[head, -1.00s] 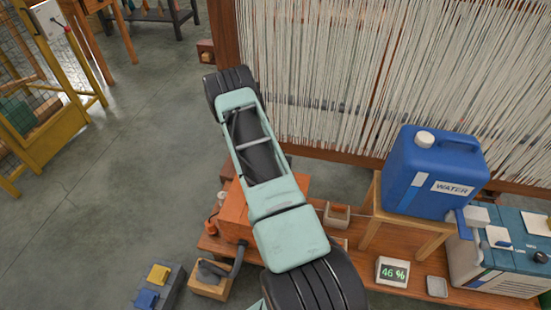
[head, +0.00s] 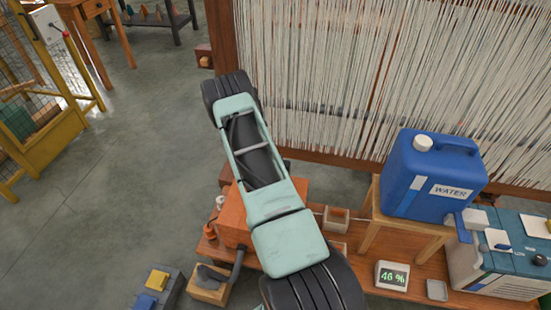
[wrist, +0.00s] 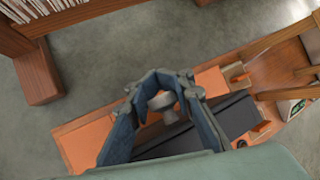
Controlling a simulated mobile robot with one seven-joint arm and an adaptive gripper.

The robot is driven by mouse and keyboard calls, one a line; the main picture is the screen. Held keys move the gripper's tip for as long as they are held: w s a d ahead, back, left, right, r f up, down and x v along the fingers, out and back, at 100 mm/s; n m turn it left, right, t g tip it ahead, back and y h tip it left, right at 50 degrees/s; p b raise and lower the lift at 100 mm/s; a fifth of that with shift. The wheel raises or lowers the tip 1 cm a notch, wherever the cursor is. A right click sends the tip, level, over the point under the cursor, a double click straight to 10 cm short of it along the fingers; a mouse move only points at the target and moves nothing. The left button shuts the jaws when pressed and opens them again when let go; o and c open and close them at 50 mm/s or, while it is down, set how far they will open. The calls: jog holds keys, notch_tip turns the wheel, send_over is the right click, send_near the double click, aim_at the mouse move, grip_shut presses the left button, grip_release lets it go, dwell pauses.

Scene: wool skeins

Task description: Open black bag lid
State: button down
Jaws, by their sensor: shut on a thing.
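In the wrist view my gripper (wrist: 165,84) has its two blue-grey fingers closed around a small grey knob (wrist: 160,102). The knob stands over a flat black surface, which I take to be the black bag lid (wrist: 232,117). Black panels show on both sides of the right finger, with a thin lighter edge between them. The fingers and my wrist cover part of the lid, so I cannot tell whether it is lifted. In the head view my own arm hides the gripper and the black bag.
The bag lies on a low orange-brown bench (wrist: 75,150). In the head view an orange box (head: 236,215), a blue water can (head: 430,178) on a wooden stand, and a percent display (head: 393,276) are close by. The loom (head: 340,80) stands behind. Open floor (head: 120,150) is on the left.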

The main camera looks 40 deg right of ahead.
jog(key=shift+w+a+f, duration=0.1)
jog(key=shift+w+a, duration=0.4)
jog(key=shift+a, duration=0.1)
jog(key=c, duration=1.8)
grip_release()
jog(key=shift+o, duration=0.6)
jog(key=shift+s, duration=0.1)
jog(key=shift+s+d, duration=0.1)
jog(key=shift+d, duration=0.1)
jog(key=w+a+r+p, duration=0.1)
jog(key=w+r+p, duration=0.1)
jog(key=r, duration=0.3)
jog(key=w+a+r+p, duration=0.1)
jog(key=w+r+p, duration=0.1)
jog(key=r, duration=0.4)
jog(key=shift+a+r+p, duration=0.25)
jog(key=shift+a+p, duration=0.15)
jog(key=shift+p, duration=0.15)
jog(key=v, duration=1.2)
